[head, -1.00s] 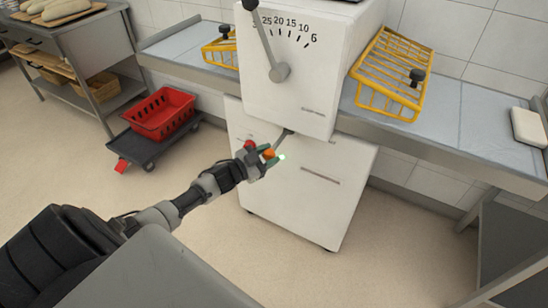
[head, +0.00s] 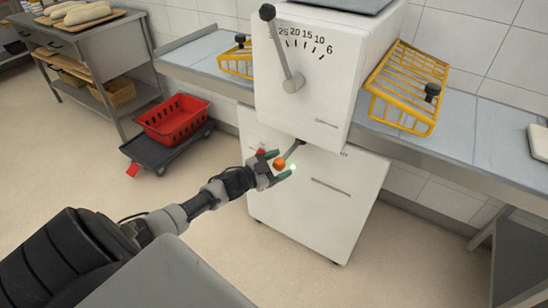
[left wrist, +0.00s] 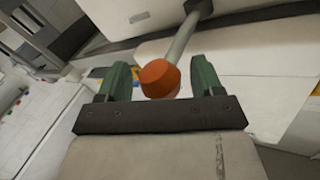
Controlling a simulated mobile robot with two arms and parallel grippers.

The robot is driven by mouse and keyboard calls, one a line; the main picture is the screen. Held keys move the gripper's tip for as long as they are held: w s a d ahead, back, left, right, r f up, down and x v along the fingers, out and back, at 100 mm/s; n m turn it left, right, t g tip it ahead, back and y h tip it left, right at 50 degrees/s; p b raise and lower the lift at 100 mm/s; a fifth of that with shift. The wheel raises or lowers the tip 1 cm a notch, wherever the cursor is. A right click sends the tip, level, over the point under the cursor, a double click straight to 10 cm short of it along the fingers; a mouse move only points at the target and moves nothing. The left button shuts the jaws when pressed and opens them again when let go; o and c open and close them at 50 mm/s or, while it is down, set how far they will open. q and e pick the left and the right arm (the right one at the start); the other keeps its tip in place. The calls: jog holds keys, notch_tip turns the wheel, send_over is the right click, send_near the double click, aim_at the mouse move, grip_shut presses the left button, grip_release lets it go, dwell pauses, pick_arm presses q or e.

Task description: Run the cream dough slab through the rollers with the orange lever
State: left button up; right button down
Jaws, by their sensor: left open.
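The cream dough slab (head: 539,142) lies on the right wing of the white dough sheeter (head: 345,60), cut off by the picture's right edge. The orange lever knob (head: 279,164) sits at the end of a grey rod on the sheeter's front, below the upper housing. My left gripper (head: 278,165) is open at this knob, one green finger on each side. In the left wrist view the knob (left wrist: 159,79) shows between the two fingers, with gaps on both sides. The rollers are hidden inside the sheeter. My right gripper is not in view.
A grey thickness lever (head: 281,50) stands on the front by a number scale. Yellow wire guards (head: 408,85) stand on both wings. A red crate (head: 173,118) on a dark dolly stands at left, near a steel table with loaves. The floor in front is clear.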

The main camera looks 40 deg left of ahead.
pick_arm(q)
jog(key=v, duration=1)
jog(key=shift+s+a, duration=0.15)
jog(key=shift+s, duration=0.25)
